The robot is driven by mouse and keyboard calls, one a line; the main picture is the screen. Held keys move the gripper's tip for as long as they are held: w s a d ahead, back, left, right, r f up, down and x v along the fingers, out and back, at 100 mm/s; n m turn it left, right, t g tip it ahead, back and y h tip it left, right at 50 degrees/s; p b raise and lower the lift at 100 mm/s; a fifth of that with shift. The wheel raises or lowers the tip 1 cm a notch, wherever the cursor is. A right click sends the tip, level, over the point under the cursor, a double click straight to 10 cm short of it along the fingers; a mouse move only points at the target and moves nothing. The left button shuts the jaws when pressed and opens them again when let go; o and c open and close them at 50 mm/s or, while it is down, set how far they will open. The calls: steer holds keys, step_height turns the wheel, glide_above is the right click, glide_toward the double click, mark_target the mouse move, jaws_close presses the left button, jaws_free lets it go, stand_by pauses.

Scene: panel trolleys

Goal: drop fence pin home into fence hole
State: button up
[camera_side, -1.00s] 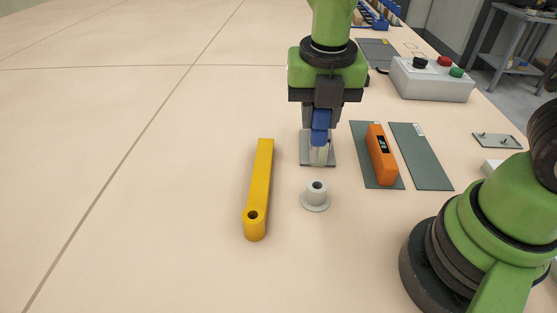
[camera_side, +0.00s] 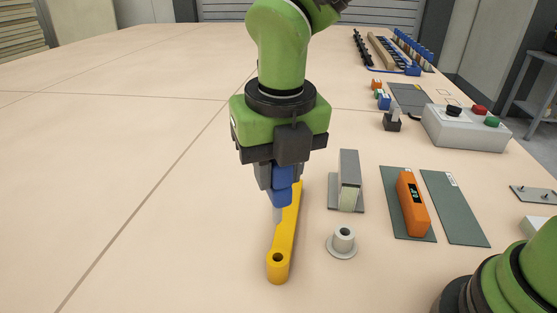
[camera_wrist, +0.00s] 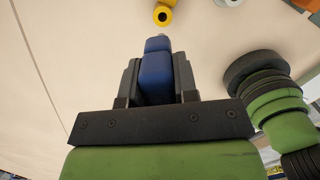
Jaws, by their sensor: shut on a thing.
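My gripper (camera_side: 279,180) is shut on the blue fence pin (camera_side: 282,195), which hangs upright with a pale grey tip below the jaws. The yellow fence bar (camera_side: 289,228) lies on the table, partly behind the pin. The fence hole (camera_side: 277,258) is a dark round opening in the bar's rounded near end. The pin tip appears above the bar and short of the hole; its exact height is unclear. In the wrist view the blue pin (camera_wrist: 156,75) sits between the jaws, and the bar's holed yellow end (camera_wrist: 162,14) shows beyond it.
A grey flanged bush (camera_side: 343,242) stands right of the bar. Behind it is a grey stand (camera_side: 348,182). An orange device (camera_side: 411,203) rests on a green mat, with another mat (camera_side: 454,208) beside it. A button box (camera_side: 466,128) is farther back. The table at left is clear.

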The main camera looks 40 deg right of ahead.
mark_target(280, 205)
steer(key=shift+f, duration=3.6)
steer(key=shift+f, duration=3)
steer(key=o, duration=1)
steer(key=shift+o, duration=0.2)
steer(key=shift+s+a+r, duration=0.1)
steer(key=shift+s+r, duration=0.05)
steer(key=shift+r, duration=1.15)
steer(key=shift+s+d+r, duration=0.1)
steer(key=shift+s+r, duration=0.1)
steer(key=shift+r, duration=1.15)
steer(key=shift+s+a+r, duration=0.1)
steer(key=shift+s+r, duration=0.05)
steer(key=shift+r, duration=1.15)
